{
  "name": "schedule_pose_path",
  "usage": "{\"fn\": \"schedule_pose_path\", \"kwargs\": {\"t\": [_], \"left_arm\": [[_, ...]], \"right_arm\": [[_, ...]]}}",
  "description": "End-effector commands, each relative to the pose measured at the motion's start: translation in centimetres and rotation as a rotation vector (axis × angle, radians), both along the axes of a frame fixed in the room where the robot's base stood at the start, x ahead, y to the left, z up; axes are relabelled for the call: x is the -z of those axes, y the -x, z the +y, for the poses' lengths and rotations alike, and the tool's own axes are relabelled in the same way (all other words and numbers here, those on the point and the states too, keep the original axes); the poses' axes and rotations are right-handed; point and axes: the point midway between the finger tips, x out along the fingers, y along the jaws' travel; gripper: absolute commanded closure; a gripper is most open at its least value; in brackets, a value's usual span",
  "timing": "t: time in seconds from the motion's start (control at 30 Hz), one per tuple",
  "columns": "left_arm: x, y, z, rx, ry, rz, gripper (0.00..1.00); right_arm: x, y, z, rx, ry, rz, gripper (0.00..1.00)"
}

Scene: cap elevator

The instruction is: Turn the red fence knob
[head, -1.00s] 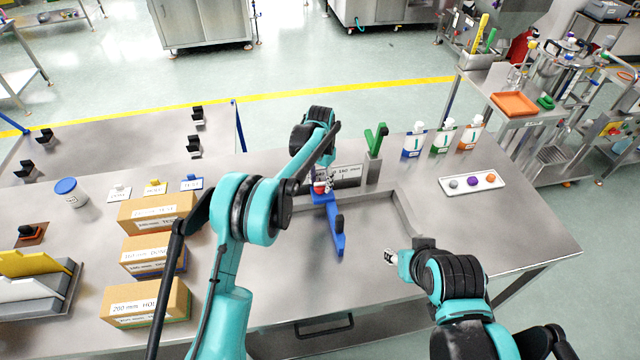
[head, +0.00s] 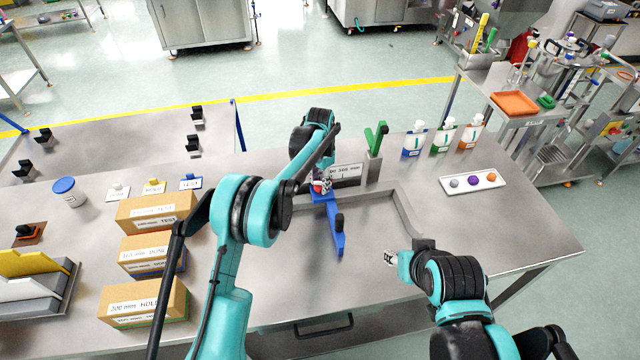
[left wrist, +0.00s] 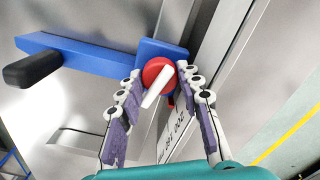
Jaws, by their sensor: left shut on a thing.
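The red fence knob (left wrist: 157,74), a round red disc with a white pointer bar, sits on the blue fence (left wrist: 95,58) in the left wrist view. My left gripper (left wrist: 168,92) is shut on the knob, with its fingers on either side of it. In the head view my left gripper (head: 326,182) covers most of the knob, and a little red shows beside the fingers. The fence (head: 335,228) runs towards me with a black handle on it. My right gripper (head: 391,257) is over the table at the right, apart from the fence; its fingers are too small to read.
A marked scale plate (head: 347,171) and a green upright stop (head: 375,140) stand beside the knob. Several labelled boxes (head: 150,256) are at the left. A white tray (head: 464,192) with coloured buttons and several bottles are at the right. The table's front right is clear.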

Motion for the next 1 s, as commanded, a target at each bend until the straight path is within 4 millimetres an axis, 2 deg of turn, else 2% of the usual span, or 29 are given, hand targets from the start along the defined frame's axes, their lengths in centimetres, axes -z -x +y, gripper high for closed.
{"fn": "schedule_pose_path", "kwargs": {"t": [0.37, 0.4, 0.77, 1.0], "left_arm": [[0.0, 0.0, 0.0, 0.046, 0.000, -0.001, 0.94], [0.0, 0.0, 0.0, 0.046, 0.000, -0.001, 0.56], [-0.1, 0.0, 0.0, 0.015, 0.000, -0.001, 0.56], [-0.3, 0.0, 0.0, -0.229, 0.000, -0.001, 0.56]], "right_arm": [[0.1, 0.0, 0.0, 0.000, 0.000, 0.000, 0.60], [0.1, 0.0, 0.0, 0.000, 0.000, 0.000, 0.60], [0.0, 0.0, 0.0, 0.000, 0.000, 0.000, 0.60], [-1.2, 0.0, 0.0, 0.000, 0.000, 0.000, 0.60]]}}
